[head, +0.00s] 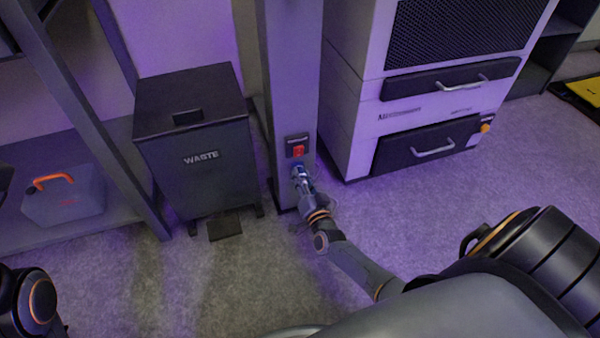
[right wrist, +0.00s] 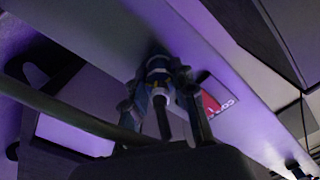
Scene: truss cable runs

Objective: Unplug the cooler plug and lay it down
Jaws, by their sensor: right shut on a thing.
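The cooler plug (right wrist: 157,75) shows in the right wrist view as a dark and blue body with pale rings, against the face of a grey column (head: 289,80). My right gripper (head: 301,176) is low at the column's front, just below a dark outlet plate with a red part (head: 299,151). In the right wrist view its two fingers (right wrist: 158,92) are shut around the plug, and a short dark cable end hangs between them. I cannot tell whether the plug is still seated, as its front end is hidden. My left gripper is not in view.
A dark waste bin (head: 196,145) stands left of the column. A pale cabinet with dark drawers (head: 427,145) stands close on the right. A grey case with an orange handle (head: 65,198) sits on a low shelf at left. The carpet in front is mostly clear.

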